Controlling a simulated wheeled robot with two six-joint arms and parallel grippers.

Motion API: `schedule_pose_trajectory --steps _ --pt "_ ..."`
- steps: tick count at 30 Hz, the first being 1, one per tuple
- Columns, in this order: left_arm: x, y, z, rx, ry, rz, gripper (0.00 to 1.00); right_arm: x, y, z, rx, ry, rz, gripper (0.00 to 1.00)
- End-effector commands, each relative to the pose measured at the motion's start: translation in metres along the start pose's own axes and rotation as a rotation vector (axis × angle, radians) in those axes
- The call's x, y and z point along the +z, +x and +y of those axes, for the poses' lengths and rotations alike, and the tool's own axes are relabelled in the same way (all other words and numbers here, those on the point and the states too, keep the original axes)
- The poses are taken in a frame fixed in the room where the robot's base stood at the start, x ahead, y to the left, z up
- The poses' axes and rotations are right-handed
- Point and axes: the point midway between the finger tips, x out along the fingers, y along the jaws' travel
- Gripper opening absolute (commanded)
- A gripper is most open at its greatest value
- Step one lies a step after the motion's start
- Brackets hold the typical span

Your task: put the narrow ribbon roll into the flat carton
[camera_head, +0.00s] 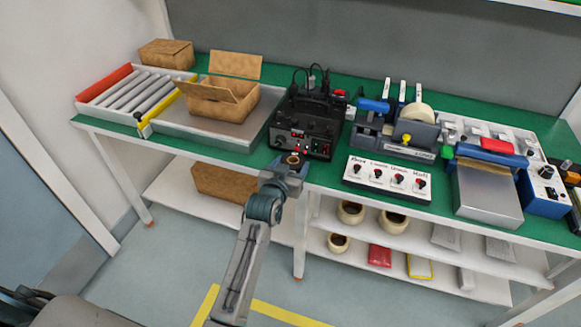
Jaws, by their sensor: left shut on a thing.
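My left gripper (289,165) is at the front edge of the green bench, in front of the black machine. An open brown carton (218,107) with raised flaps stands on a metal plate at the left of the bench, behind and left of my gripper. It seems to be the flat carton; its inside is mostly hidden by the flaps. My right gripper is not in view.
A black machine (304,125) with cables stands just beyond my gripper. A roller conveyor (135,92) and a closed box (167,53) are at the far left. A white knob panel (388,180) and tape dispenser (400,132) stand right. Larger rolls (393,221) lie on the shelf below.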

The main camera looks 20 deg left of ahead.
Motion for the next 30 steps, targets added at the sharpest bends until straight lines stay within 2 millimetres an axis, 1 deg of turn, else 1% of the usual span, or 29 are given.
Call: schedule_pose_trajectory --steps 1,2,8,12,13,15,16,23,26,29,30 --pt "0.005 0.001 0.0 0.0 0.0 0.0 0.4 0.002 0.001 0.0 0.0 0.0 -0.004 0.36" --pt "0.006 0.001 0.0 0.0 0.0 0.0 0.4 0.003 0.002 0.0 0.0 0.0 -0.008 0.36" --pt "0.006 0.001 0.0 0.0 0.0 0.002 0.4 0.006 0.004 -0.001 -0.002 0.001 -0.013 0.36" --pt "0.01 0.002 0.0 0.0 0.0 0.001 0.4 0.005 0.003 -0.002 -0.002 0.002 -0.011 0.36" --pt "0.009 0.001 0.0 0.0 0.0 0.001 0.7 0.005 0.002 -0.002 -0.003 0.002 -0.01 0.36" --pt "0.009 0.001 0.0 0.0 0.0 0.001 0.83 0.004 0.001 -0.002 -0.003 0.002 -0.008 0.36" --pt "0.009 0.001 0.0 0.0 0.0 0.001 0.85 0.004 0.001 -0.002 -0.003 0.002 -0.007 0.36" --pt "0.009 0.001 0.0 0.0 0.0 0.001 0.85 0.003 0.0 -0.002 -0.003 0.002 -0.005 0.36" --pt "0.005 0.001 0.0 0.0 0.0 0.002 0.85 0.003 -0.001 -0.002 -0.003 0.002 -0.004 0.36" --pt "0.007 -0.011 0.0 0.0 0.0 0.001 0.85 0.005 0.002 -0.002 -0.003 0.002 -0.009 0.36" --pt "0.007 -0.018 0.0 0.0 0.0 0.0 0.85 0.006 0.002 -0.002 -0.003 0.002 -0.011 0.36"
